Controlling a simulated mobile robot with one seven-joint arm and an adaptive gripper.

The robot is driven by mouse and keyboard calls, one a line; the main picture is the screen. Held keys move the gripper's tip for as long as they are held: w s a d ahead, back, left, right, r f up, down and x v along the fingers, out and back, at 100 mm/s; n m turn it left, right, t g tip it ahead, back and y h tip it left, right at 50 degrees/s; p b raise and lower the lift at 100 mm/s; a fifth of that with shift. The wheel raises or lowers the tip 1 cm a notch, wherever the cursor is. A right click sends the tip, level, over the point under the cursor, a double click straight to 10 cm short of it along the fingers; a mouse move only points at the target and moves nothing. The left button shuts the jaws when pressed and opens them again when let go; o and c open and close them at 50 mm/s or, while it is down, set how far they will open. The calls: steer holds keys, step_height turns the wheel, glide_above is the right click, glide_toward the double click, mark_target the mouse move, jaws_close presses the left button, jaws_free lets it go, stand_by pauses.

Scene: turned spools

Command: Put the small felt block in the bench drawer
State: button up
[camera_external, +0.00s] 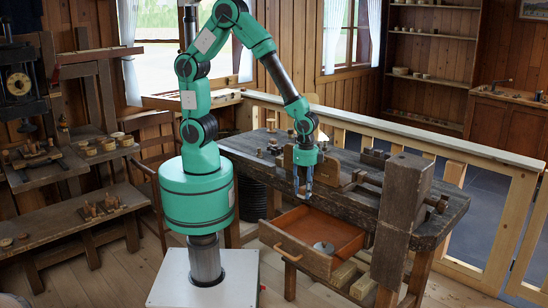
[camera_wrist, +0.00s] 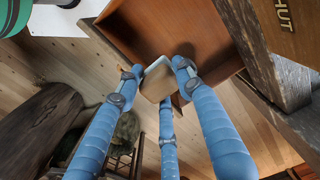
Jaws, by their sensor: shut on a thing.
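The small felt block (camera_wrist: 157,82), tan with a pale side, is held between the blue fingers of my gripper (camera_wrist: 160,78) in the wrist view. In the external view my gripper (camera_external: 303,191) points down at the bench's front edge, above the back left part of the open drawer; the block is too small to make out there. The bench drawer (camera_external: 294,249) is pulled out, with an orange-brown inside. In the wrist view the drawer (camera_wrist: 205,28) lies beyond the block, which overlaps its edge in the picture.
The workbench (camera_external: 255,150) carries wooden parts, and a thick wooden vise post (camera_external: 398,215) stands right of the drawer. A shelf bench (camera_external: 75,228) stands at left. The floor in front is clear.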

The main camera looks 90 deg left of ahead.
glide_above(303, 237)
steer(key=d, duration=0.5)
step_height(303, 237, down, 14)
steer(key=shift+s+r, duration=0.1)
steer(key=shift+s, duration=0.15)
steer(key=shift+f+b, duration=0.75)
steer(key=shift+f, duration=2.35)
steer(key=shift+f+b, duration=0.5)
steer(key=shift+f, duration=1.4)
steer(key=shift+f, duration=0.1)
steer(key=o, duration=1)
